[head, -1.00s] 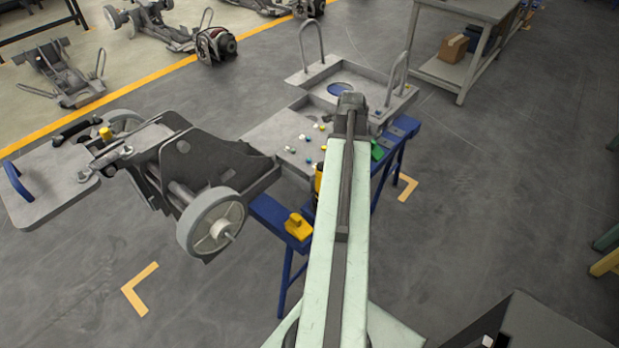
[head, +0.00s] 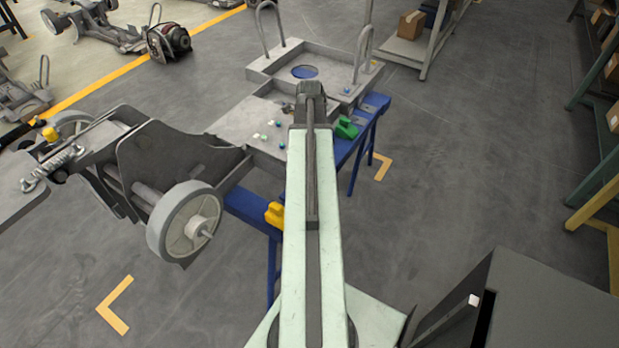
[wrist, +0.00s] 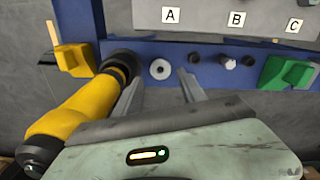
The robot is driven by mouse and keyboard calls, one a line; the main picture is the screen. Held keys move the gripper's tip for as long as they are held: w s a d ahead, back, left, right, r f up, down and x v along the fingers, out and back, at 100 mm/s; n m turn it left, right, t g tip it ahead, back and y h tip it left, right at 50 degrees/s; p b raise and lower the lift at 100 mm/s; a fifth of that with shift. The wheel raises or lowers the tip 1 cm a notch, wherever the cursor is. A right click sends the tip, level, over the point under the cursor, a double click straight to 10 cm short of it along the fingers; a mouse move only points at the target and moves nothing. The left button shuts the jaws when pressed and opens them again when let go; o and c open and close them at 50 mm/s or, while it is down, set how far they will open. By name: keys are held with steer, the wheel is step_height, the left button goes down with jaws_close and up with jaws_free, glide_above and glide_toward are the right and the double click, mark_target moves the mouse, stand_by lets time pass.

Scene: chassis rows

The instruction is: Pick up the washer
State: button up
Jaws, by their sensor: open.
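The washer (wrist: 160,69) is a pale ring with a dark hole. It lies flat on the blue beam (wrist: 205,75) in the wrist view, just beyond my fingertips and roughly midway between them. My gripper (wrist: 160,82) is open, with its two grey fingers spread and nothing between them. I cannot tell how high the fingers are above the beam. In the head view my arm covers the gripper and the washer, while part of the blue beam (head: 245,208) shows beside the arm.
A yellow power tool (wrist: 80,105) with a black end lies close left of my left finger. Small dark and pale parts (wrist: 228,62) and a green block (wrist: 285,72) are to the right. A yellow block (wrist: 75,60) sits left. A grey plate (wrist: 200,15) with letter labels lies behind.

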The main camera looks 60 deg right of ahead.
step_height(320, 180, down, 6)
steer(key=b, duration=0.6)
steer(key=shift+r, duration=0.1)
jaws_close()
steer(key=shift+r, duration=0.1)
step_height(320, 180, up, 18)
steer(key=p, duration=1.8)
